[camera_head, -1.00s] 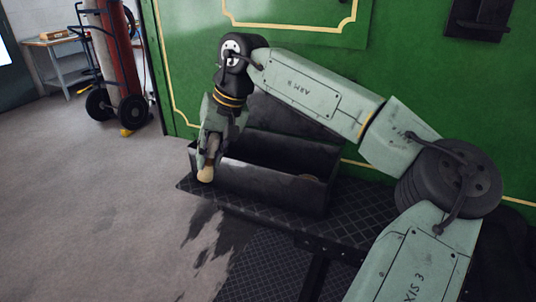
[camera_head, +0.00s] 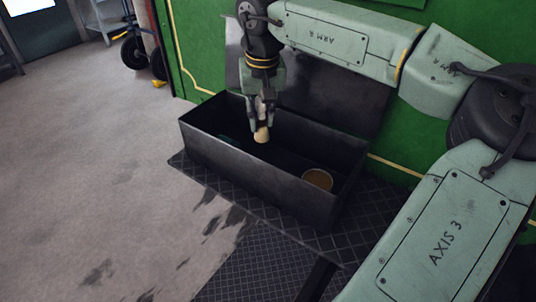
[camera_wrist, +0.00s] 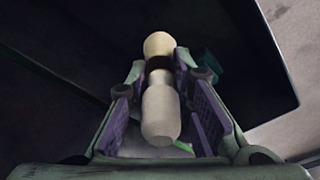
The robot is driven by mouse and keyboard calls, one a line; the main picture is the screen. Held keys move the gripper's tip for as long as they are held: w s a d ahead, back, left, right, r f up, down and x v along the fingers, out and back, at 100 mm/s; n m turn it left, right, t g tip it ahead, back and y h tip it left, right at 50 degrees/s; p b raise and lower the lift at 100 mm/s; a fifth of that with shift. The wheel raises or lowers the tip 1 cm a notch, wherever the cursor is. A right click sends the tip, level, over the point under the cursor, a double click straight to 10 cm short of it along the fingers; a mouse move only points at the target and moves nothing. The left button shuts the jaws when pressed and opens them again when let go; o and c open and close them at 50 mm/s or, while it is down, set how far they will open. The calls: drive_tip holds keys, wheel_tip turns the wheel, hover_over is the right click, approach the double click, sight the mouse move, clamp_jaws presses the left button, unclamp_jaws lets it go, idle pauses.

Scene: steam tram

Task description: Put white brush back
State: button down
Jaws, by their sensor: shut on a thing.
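The white brush (camera_head: 262,134) is a pale, cream-ended piece with a dark band, held between the fingers of my gripper (camera_head: 261,115). In the wrist view the brush (camera_wrist: 160,110) lies lengthwise between the two purple-padded fingers of my gripper (camera_wrist: 162,118). My gripper is shut on it and points down over the open black box (camera_head: 240,163), at the level of its opening. Whether the brush touches the box floor cannot be told.
A round tin with a brownish top (camera_head: 317,180) sits in the box's right end. A small teal thing (camera_wrist: 208,58) lies in the box beyond the brush. The box stands on a dark tread-plate step (camera_head: 235,207) against the green tram side (camera_head: 189,45).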

sight(261, 122)
wheel_tip(261, 122, down, 9)
drive_tip(key=shift+s+r+p, duration=0.1)
drive_tip(key=shift+r+p, duration=0.05)
drive_tip(key=shift+p, duration=0.7)
drive_tip(key=c, duration=1.4)
unclamp_jaws()
drive_tip(key=r+b, duration=0.1)
drive_tip(key=r, duration=0.3)
drive_tip(key=s+r, duration=0.1)
drive_tip(key=r, duration=0.3)
drive_tip(key=r+b, duration=0.1)
drive_tip(key=r, duration=0.3)
drive_tip(key=shift+s+d+b, duration=0.1)
drive_tip(key=shift+s+b, duration=0.25)
drive_tip(key=shift+s, duration=0.05)
